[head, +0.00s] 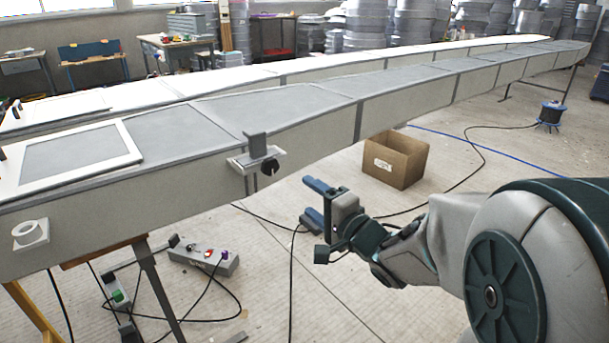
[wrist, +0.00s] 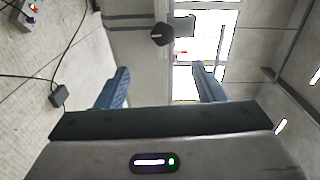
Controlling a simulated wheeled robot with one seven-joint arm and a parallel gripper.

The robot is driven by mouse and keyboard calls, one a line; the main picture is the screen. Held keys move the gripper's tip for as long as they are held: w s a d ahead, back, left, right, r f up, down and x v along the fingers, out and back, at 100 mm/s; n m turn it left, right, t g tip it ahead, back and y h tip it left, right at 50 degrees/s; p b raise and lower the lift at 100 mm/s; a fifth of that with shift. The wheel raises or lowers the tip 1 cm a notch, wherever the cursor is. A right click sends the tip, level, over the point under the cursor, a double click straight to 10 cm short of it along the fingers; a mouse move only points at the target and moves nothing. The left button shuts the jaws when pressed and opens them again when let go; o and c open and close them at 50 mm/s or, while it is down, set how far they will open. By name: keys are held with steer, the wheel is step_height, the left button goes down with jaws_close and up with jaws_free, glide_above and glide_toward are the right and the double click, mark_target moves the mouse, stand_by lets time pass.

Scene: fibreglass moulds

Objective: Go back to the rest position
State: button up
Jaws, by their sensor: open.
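My gripper (head: 312,202) is in front of the long grey mould (head: 300,118) in the head view, at the end of my arm coming from the right. Its two blue fingers stand apart with nothing between them. In the wrist view my gripper (wrist: 160,90) also shows open and empty, with a wide gap between the blue fingers. A clamp-like bracket with a black knob (head: 270,166) sits on the mould's near side, left of my gripper and apart from it. The dark knob (wrist: 162,34) also shows beyond the fingers in the wrist view.
An open cardboard box (head: 396,160) stands on the floor behind my gripper. A power strip (head: 204,258) and black cables lie on the floor at the lower left. A cable reel (head: 550,114) stands at the far right. Mould supports (head: 158,290) stand at the left.

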steer(key=s+d+r+n+g+h+p, duration=0.4)
steer(key=d+r+h+p, duration=0.1)
steer(key=d+h+p, duration=0.5)
steer(key=s+r+n+g+p, duration=0.2)
steer(key=s+n+g+p, duration=0.1)
steer(key=s, duration=0.5)
steer(key=s+a+r+n+g+p, duration=0.1)
steer(key=s+r+n+g+p, duration=0.1)
steer(key=s+g+p, duration=0.3)
steer(key=s+n, duration=0.1)
steer(key=s, duration=0.2)
steer(key=shift+s+r+n, duration=0.15)
steer(key=shift+r+n, duration=0.15)
steer(key=shift+r, duration=0.1)
